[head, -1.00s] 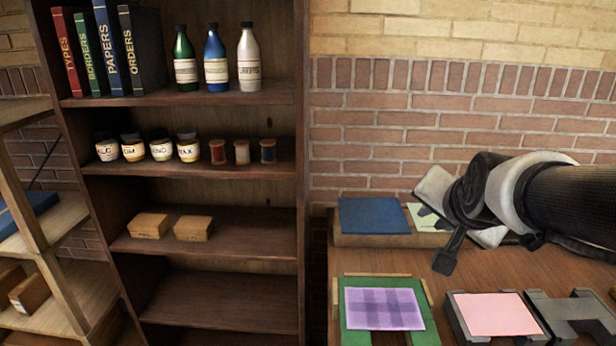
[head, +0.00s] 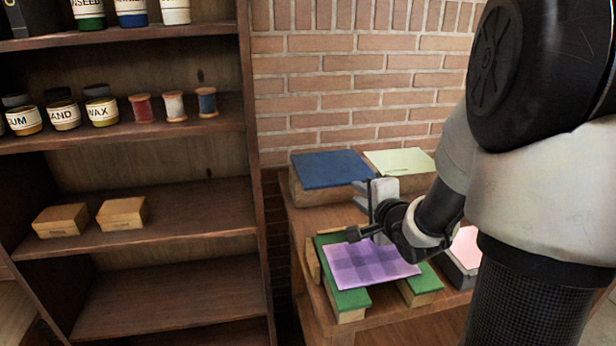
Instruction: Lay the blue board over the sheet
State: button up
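The blue board (head: 328,167) lies flat on a wooden block at the back left of the table. A purple checked sheet (head: 372,266) lies on the green-topped press bed (head: 347,298) nearer the front. My gripper (head: 362,212) is between them, close to the board's near right corner and above the back of the sheet. From this side I cannot tell whether it touches the board or how far its fingers are apart. I see nothing held in it. My arm hides part of the table on the right.
A pale green sheet (head: 400,161) lies on the block right of the blue board. A pink sheet (head: 466,247) on a grey press is partly hidden by my arm. A brick wall stands behind the table, and a dark wooden shelf (head: 185,290) stands to the left.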

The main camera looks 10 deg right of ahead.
aim_at(343, 185)
jog(key=shift+a+b+x, duration=0.15)
jog(key=shift+b+x, duration=0.75)
jog(key=shift+x, duration=1.6)
jog(key=shift+a+b+x, duration=0.15)
jog(key=shift+b+x, duration=0.75)
jog(key=shift+x, duration=1.65)
jog(key=shift+c, duration=0.4)
grip_shut()
notch_tip(343, 185, up, 3)
jog(key=p, duration=0.3)
jog(key=shift+s+f, duration=0.1)
jog(key=shift+s, duration=0.1)
